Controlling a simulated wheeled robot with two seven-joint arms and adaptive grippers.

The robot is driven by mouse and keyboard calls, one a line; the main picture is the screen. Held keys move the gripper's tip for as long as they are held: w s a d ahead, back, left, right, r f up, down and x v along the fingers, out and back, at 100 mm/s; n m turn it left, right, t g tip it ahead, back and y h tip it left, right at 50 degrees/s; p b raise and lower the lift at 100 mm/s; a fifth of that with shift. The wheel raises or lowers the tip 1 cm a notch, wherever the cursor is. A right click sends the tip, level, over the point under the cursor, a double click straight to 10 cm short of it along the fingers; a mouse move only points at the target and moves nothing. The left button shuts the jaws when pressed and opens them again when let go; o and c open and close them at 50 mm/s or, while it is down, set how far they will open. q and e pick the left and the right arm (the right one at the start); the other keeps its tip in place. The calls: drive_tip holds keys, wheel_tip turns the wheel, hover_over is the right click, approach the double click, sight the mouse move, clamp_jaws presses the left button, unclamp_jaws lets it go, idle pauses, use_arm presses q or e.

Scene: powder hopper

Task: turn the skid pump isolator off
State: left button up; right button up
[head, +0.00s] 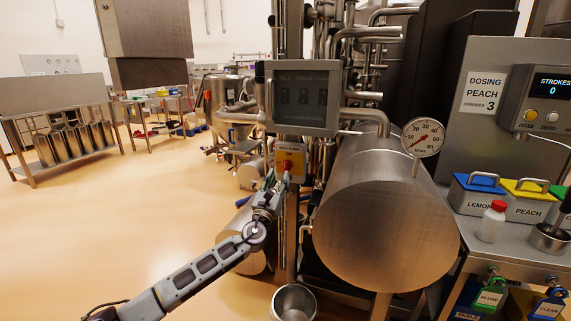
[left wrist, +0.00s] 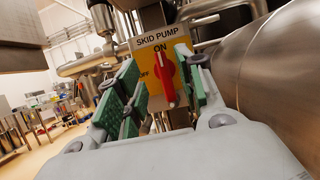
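The skid pump isolator (head: 290,163) is a yellow plate on a post below the grey display, with a red handle. In the left wrist view its plate (left wrist: 158,42) reads SKID PUMP, with ON at the top and OFF at the left. The red handle (left wrist: 167,82) stands roughly upright, in line with ON. My left gripper (head: 279,180) is just in front of the isolator. Its green-padded fingers (left wrist: 162,92) are open, one on each side of the handle, with gaps visible. Whether the tips reach past the handle is unclear. My right gripper is not in view.
A large steel tank (head: 375,220) with a dial gauge (head: 423,137) stands right of the isolator. The display (head: 303,97) hangs above it, and pipes crowd behind. A steel bucket (head: 294,303) is below. Open floor (head: 130,215) lies to the left.

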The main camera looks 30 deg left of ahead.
sight(285, 164)
use_arm(q)
drive_tip(key=shift+x, duration=2.9)
drive_tip(key=shift+b+x, duration=0.35)
drive_tip(key=shift+x, duration=1)
drive_tip(key=shift+w, duration=0.25)
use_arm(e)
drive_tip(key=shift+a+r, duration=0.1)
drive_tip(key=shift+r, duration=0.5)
use_arm(q)
drive_tip(key=c, duration=0.7)
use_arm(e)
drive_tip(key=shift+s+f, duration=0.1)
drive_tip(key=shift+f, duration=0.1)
